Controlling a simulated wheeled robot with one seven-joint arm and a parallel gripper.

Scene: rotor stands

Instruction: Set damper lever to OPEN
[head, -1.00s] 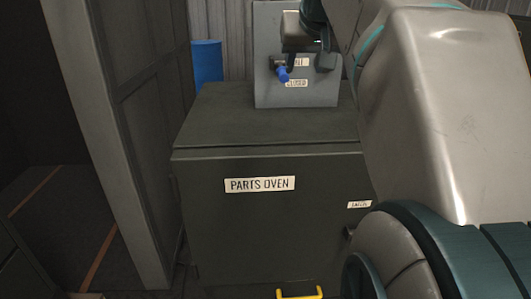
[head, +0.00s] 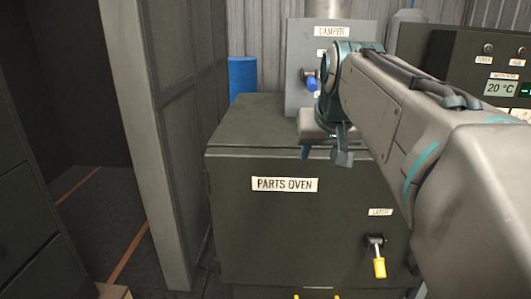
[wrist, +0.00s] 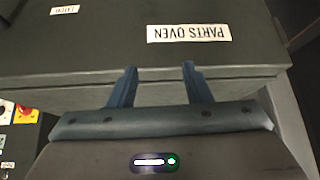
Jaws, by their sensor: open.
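The damper panel (head: 300,65) stands on the back of the parts oven's top, under a pipe. Its lever has a dark pivot and a blue grip (head: 312,84) that points down and slightly right. My gripper (head: 325,154) is lower than the lever and nearer to me, at the oven top's front edge, apart from the lever. In the wrist view its two fingers (wrist: 158,85) are spread, with nothing between them, over the oven's front.
The parts oven (head: 285,225) has a yellow-tipped latch handle (head: 379,267) on its front right. A control box (head: 470,75) reading 20 °C stands at the right. A blue drum (head: 242,76) is behind the oven. A grey partition (head: 155,140) rises on the left.

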